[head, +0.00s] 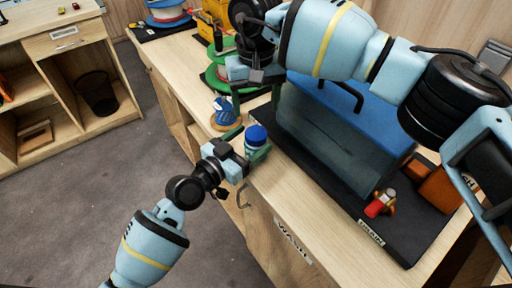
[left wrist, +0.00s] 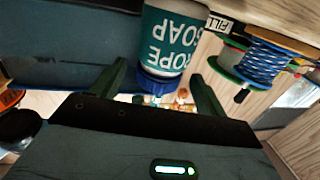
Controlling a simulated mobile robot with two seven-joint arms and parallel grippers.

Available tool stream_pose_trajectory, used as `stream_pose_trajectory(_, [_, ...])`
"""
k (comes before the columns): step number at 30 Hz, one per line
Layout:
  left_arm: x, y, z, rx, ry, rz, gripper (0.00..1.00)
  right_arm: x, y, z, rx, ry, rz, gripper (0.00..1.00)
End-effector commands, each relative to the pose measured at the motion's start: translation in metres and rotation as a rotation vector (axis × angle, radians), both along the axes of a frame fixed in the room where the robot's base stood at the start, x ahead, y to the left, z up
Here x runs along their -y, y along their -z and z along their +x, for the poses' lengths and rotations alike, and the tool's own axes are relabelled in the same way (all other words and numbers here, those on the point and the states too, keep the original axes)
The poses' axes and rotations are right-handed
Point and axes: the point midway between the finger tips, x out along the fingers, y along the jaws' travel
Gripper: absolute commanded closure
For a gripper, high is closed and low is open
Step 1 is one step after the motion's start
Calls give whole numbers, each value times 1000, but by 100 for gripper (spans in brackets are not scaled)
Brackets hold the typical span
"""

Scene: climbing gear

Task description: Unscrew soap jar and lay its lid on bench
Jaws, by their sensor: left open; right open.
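The soap jar (head: 256,147) has a teal-and-white body and a blue lid (head: 256,133). It is near the bench's (head: 292,202) front edge in the head view. In the left wrist view the jar (left wrist: 172,38) appears upside down with "ROPE SOAP" lettering, its blue lid (left wrist: 158,84) pointing toward my gripper. My left gripper (head: 247,145) is open, its fingers either side of the jar near the lid; I cannot tell whether they touch. My right gripper (head: 256,105) is open, pointing down above the bench just behind the jar, with nothing between its fingers.
A dark mat (head: 404,238) marked DRAIN carries a blue-and-teal tub (head: 330,130). A red-and-metal device (head: 380,204) and an orange block (head: 438,188) are at right. A blue rope spool (head: 224,111) stands left of the right gripper. Bare bench lies along the front edge.

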Motion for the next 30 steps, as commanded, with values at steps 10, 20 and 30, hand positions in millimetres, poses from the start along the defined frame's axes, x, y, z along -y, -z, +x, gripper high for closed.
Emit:
stream_pose_trajectory(10, [20,0,21,-1,1,0,26,0,0,0,0,0,1,34])
stream_pose_trajectory(20, [20,0,21,-1,1,1,34,0,0,0,0,0,1,34])
stream_pose_trajectory(30, [20,0,21,-1,0,1,78,0,0,0,0,0,1,34])
